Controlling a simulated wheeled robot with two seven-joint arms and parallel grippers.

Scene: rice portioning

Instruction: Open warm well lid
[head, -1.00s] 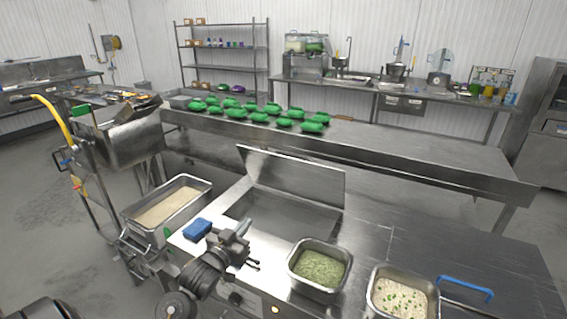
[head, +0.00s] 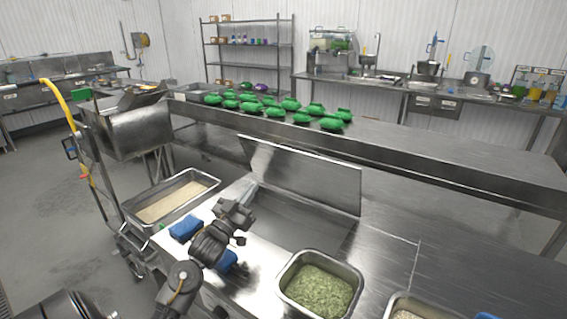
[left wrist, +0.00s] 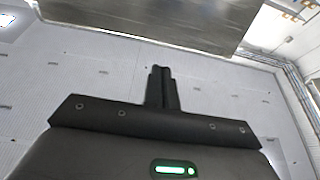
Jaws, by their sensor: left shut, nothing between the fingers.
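The warm well lid (head: 312,178) is a flat steel panel. It stands tilted up along the far side of the well, clear of the opening. The warm well (head: 300,222) is a rectangular steel recess in the counter, and its inside shows. My left gripper (head: 245,222) is at the well's left edge, apart from the lid. In the left wrist view its fingers (left wrist: 161,74) are together and empty. A steel surface crosses the top of that view; I cannot tell which one it is. My right gripper is out of view.
A pan of green food (head: 318,288) stands at the near right of the well. A blue sponge (head: 186,229) lies on the counter's left. A pan of pale grain (head: 172,200) is beyond it.

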